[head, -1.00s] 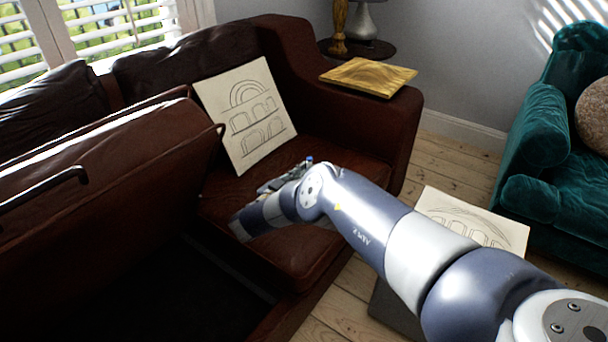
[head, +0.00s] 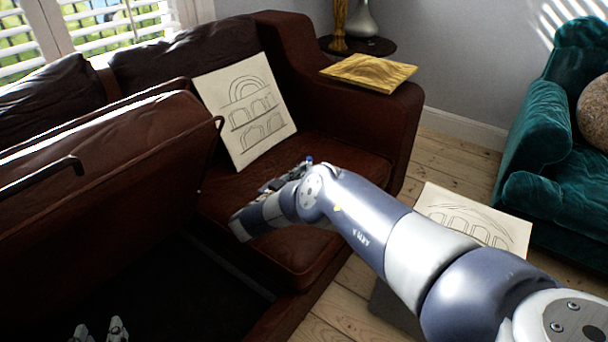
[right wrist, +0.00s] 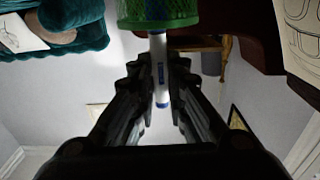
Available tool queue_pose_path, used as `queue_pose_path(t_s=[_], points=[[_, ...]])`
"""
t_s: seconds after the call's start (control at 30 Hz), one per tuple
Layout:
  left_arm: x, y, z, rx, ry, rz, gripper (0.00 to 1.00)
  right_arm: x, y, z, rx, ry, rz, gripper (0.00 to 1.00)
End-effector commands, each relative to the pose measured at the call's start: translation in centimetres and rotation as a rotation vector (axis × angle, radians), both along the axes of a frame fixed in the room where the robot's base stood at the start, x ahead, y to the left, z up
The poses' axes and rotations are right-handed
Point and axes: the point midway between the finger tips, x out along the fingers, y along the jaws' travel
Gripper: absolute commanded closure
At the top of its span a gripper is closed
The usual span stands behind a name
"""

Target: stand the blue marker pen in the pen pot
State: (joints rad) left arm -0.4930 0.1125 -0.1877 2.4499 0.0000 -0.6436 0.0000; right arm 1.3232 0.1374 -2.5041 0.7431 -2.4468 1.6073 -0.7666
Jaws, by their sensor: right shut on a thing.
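The marker pen (right wrist: 160,85), white with blue parts, stands between the fingers of my right gripper (right wrist: 160,95), which is shut on it. A blue tip of the pen (head: 309,159) shows just above the gripper (head: 285,180) in the head view. The green mesh pen pot (right wrist: 157,12) is at the top of the right wrist view, right at one end of the pen. I cannot tell whether that end is inside the pot. In the head view the pot is hidden. My left gripper (head: 98,332) shows only its fingertips at the bottom left, spread apart and empty.
A brown leather sofa (head: 350,155) holds a leaning drawing (head: 245,110) and a wooden board (head: 368,74) on its arm. A dark open space lies at the lower left. Another drawing (head: 470,218) lies to the right, and a teal armchair (head: 545,120) stands beyond.

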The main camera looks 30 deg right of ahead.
Motion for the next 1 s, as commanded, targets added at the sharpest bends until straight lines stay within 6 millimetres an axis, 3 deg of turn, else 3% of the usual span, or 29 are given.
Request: queue_pose_path(t_s=[0.6, 1.0], points=[[1.1, -0.9, 4.3, -0.055, -0.219, -0.015, 0.63, 0.0, 0.0, -1.1, 0.0, 0.0, 0.0, 0.99], [1.2, -1.0, 5.1, -0.065, -0.256, -0.017, 0.63, 0.0, 0.0, -1.2, 0.0, 0.0, 0.0, 0.99]])
